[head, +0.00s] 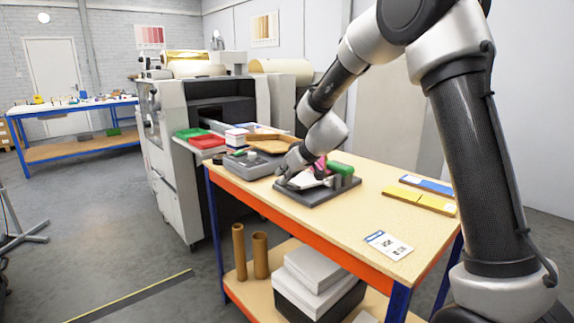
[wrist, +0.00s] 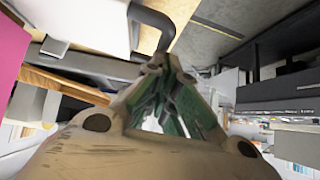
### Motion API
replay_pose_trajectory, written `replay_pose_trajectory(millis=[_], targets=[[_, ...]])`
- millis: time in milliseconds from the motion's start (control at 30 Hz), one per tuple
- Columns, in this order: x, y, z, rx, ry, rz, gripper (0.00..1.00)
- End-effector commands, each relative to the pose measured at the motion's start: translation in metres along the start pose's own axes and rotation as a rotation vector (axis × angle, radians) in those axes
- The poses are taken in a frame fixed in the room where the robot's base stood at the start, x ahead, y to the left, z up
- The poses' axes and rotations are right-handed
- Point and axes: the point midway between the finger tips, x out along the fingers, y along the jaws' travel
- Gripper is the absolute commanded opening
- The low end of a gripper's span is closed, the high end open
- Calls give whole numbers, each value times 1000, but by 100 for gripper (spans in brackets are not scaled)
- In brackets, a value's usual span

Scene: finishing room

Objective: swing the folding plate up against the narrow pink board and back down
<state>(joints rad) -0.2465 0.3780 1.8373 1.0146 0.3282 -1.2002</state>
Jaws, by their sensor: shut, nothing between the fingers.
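A dark grey base (head: 318,196) lies on the workbench, with a pale, tilted plate (head: 307,181) on it that looks like the folding plate. A pink piece (head: 320,166), likely the narrow pink board, shows partly behind my arm; pink also fills the upper left of the wrist view (wrist: 12,42). My gripper (head: 284,178) is shut and empty at the left end of the base. In the wrist view my closed fingertips (wrist: 157,63) are close to a dark bent bar (wrist: 165,22) beside a white panel (wrist: 98,24). I cannot tell whether they touch it. The plate's hinge is hidden.
A green-topped block (head: 341,168) stands at the base's right. A grey tray (head: 248,164) and a wooden board (head: 270,146) lie to its left. Yellow and blue strips (head: 420,199) and a printed card (head: 388,245) lie on the right. The bench's front left is clear.

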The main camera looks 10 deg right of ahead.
Motion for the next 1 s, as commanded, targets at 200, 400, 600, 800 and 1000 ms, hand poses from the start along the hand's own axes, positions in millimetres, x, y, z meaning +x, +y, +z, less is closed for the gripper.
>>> replay_pose_trajectory(millis=[200, 400, 600, 800, 1000], targets=[[12, -3, 12, -59, 0, 58, 0], [16, -3, 16, -87, 1, 86, 0], [18, -3, 18, -93, 0, 92, 0], [18, -3, 18, -92, -1, 91, 0], [14, -2, 18, -91, -1, 91, 0]])
